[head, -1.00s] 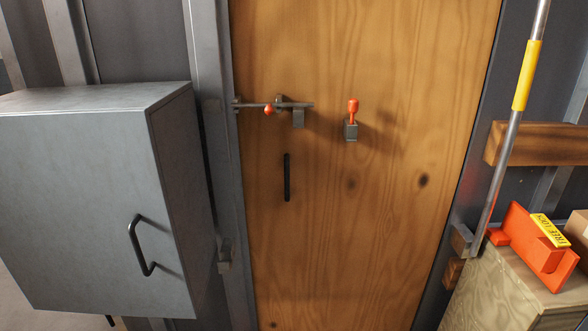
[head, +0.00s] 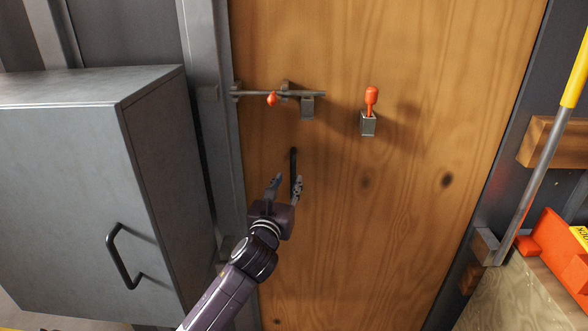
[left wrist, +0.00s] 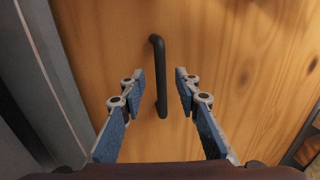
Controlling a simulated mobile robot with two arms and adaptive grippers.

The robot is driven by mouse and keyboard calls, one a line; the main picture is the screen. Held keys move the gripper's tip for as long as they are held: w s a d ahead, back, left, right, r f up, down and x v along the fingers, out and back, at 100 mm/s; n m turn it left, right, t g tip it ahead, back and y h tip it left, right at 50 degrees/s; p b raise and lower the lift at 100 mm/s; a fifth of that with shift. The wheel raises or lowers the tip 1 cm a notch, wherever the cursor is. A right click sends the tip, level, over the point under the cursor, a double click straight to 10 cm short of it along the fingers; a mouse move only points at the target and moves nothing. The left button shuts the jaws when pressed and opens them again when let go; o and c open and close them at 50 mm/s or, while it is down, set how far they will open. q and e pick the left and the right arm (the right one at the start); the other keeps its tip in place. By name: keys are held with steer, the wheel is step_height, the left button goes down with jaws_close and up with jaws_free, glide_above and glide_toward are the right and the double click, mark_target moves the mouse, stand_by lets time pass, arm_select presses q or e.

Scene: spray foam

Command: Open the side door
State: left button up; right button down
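The side door (head: 400,200) is a tall wooden panel that looks closed in its grey frame. Its black vertical handle (head: 294,158) is near the left edge. My left gripper (head: 286,180) is open at the handle in the head view and partly covers its lower end. In the left wrist view, the handle (left wrist: 158,58) stands between the two spread fingers of my left gripper (left wrist: 159,77), with a gap visible on each side. Above the handle is a metal sliding bolt (head: 305,94) with a red knob (head: 272,99). My right gripper is out of view.
A red-handled pin (head: 371,96) stands in a small bracket (head: 368,124) on the door. A grey cabinet (head: 60,180) juts out on the left. On the right are a yellow-sleeved pole (head: 578,75), a wooden ledge (head: 550,142) and an orange object (head: 555,250).

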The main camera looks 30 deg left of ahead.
mark_target(292, 172)
arm_select(q)
steer(key=p+x, duration=0.1)
steer(key=x, duration=0.5)
steer(key=shift+w, duration=0.3)
steer(key=shift+c, duration=0.7)
jaws_close()
